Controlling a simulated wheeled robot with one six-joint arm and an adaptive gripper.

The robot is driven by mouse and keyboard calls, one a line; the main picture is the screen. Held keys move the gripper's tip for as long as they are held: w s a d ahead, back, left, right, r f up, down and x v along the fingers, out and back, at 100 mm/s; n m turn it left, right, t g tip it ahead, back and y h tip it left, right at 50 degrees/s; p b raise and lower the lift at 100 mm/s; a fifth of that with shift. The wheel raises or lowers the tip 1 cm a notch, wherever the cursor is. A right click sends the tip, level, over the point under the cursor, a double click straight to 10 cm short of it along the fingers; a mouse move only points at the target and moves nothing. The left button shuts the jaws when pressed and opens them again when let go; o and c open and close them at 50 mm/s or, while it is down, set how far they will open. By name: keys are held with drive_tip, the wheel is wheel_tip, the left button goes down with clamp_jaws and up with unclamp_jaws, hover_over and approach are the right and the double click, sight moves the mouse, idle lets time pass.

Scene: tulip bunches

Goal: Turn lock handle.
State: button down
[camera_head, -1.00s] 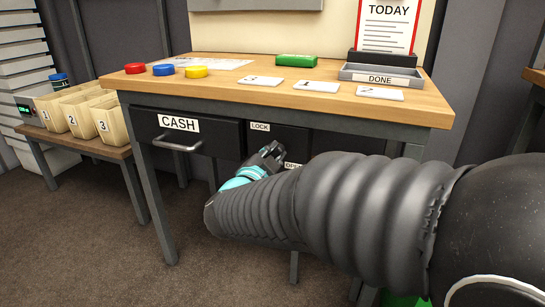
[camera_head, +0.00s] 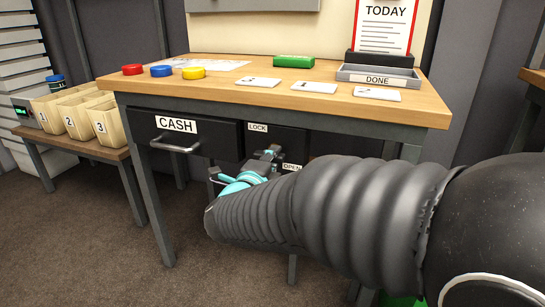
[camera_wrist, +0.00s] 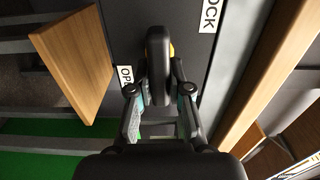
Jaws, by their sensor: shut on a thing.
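The lock handle (camera_wrist: 158,48) is a dark, rounded bar on the dark lock panel (camera_wrist: 128,22) in the wrist view. A small yellow-orange mark shows beside it. My gripper (camera_wrist: 159,76) is shut on the handle, one finger on each side. In the head view my gripper (camera_head: 271,155) is in front of the panel under the desk, and the handle cannot be made out there. The LOCK label (camera_head: 258,127) is at the panel's upper left. The OPEN label (camera_head: 292,168) is lower right, partly hidden by my arm.
The cash drawer (camera_head: 190,153), with a bar handle, is left of the panel. The wooden desk top (camera_head: 225,90) is above my arm and holds coloured discs, cards and a tray (camera_head: 378,72). Desk legs stand on both sides. A low table (camera_head: 75,145) with numbered bins is at left.

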drive_tip(key=shift+m, duration=0.3)
drive_tip(key=c, duration=1.1)
unclamp_jaws()
drive_tip(key=shift+s, duration=0.1)
drive_tip(key=v, duration=1.1)
drive_tip(key=shift+s+a, duration=0.15)
drive_tip(key=shift+s, duration=0.25)
